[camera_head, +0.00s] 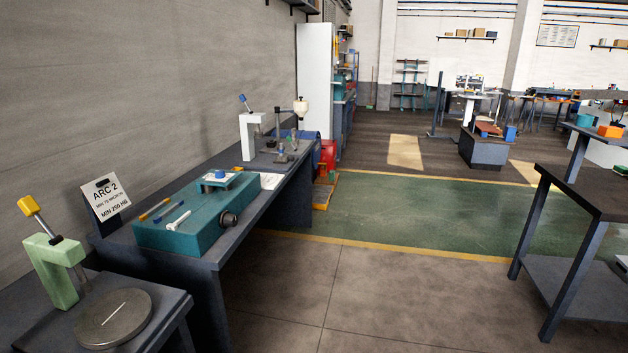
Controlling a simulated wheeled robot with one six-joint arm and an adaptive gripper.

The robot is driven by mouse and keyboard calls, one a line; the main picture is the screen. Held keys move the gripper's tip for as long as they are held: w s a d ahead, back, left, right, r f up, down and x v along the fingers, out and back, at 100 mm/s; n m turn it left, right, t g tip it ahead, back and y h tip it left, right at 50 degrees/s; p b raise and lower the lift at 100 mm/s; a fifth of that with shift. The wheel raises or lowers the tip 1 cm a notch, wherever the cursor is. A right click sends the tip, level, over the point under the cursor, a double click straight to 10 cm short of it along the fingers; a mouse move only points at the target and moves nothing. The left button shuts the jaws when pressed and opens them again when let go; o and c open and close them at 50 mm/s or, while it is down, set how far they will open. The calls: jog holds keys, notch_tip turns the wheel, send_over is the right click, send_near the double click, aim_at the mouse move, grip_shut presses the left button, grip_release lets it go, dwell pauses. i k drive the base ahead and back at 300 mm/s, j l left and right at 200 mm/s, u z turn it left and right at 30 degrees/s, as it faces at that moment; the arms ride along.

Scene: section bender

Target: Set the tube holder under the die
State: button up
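My gripper is not in view. I cannot single out the tube holder or the die for sure. At the front left, a pale green upright frame (56,270) with a yellow-ended lever (32,210) stands beside a round grey disc (113,318), which has a thin pale rod (114,311) on it. Farther along the wall, a white frame (247,135) with a blue-ended lever stands on a dark bench, with small metal parts (282,155) near its foot that are too small to tell.
A teal machine block (190,231) with several small tools on top sits on the dark bench (262,217). A sign (105,199) leans by the wall. A dark table (592,193) stands at the right. The floor (370,290) between is clear.

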aim_at(281, 160)
jog(key=i, duration=3.65)
jog(key=i+z, duration=0.1)
jog(key=i, duration=0.4)
jog(key=i+j+z, duration=0.15)
jog(key=i, duration=0.4)
